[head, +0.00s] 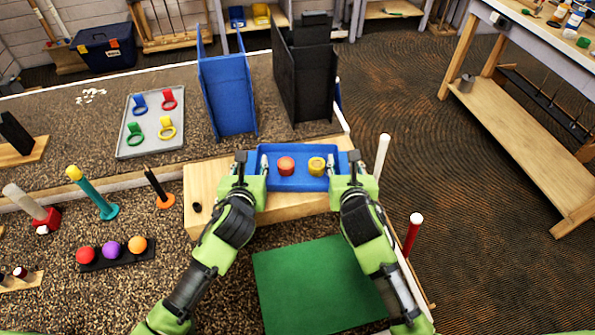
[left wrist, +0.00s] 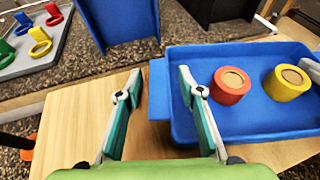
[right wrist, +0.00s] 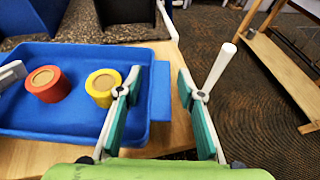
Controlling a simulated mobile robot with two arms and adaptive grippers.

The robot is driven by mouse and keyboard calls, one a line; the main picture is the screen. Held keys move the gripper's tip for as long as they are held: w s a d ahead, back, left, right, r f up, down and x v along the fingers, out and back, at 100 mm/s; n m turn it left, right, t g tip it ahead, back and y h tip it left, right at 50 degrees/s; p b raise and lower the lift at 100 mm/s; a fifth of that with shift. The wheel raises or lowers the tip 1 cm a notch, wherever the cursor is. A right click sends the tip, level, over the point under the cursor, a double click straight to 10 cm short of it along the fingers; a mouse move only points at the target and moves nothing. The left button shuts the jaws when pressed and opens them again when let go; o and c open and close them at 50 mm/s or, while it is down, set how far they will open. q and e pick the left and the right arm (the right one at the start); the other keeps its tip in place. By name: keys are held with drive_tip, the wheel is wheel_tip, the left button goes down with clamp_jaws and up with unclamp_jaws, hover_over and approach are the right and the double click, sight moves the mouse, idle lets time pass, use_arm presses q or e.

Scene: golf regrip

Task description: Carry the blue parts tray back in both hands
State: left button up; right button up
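The blue parts tray (head: 300,184) rests on a pale wooden block (head: 216,180). It holds a red-orange roll (head: 286,166) and a yellow roll (head: 317,166), each with a tan centre. My left gripper (head: 251,163) is at the tray's left end; in the left wrist view its fingers (left wrist: 158,90) are spread either side of the left end tab (left wrist: 158,95). My right gripper (head: 344,163) is at the right end; in the right wrist view its fingers (right wrist: 160,90) are spread either side of the right end tab (right wrist: 161,95). Both grippers look open; neither visibly squeezes the tab.
A blue upright holder (head: 228,95) and a black one (head: 303,85) stand behind the tray. A grey tray (head: 150,128) with coloured rings lies back left. A green mat (head: 315,285) lies in front. A white-tipped post (head: 382,155) and a red post (head: 412,235) stand at the right.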

use_arm(q)
drive_tip(key=shift+s, duration=0.1)
drive_tip(key=v, duration=1.1)
drive_tip(key=shift+s+r, duration=0.2)
drive_tip(key=shift+s, duration=0.15)
use_arm(e)
drive_tip(key=shift+s, duration=0.15)
drive_tip(key=v, duration=1.2)
use_arm(q)
drive_tip(key=shift+s, duration=0.1)
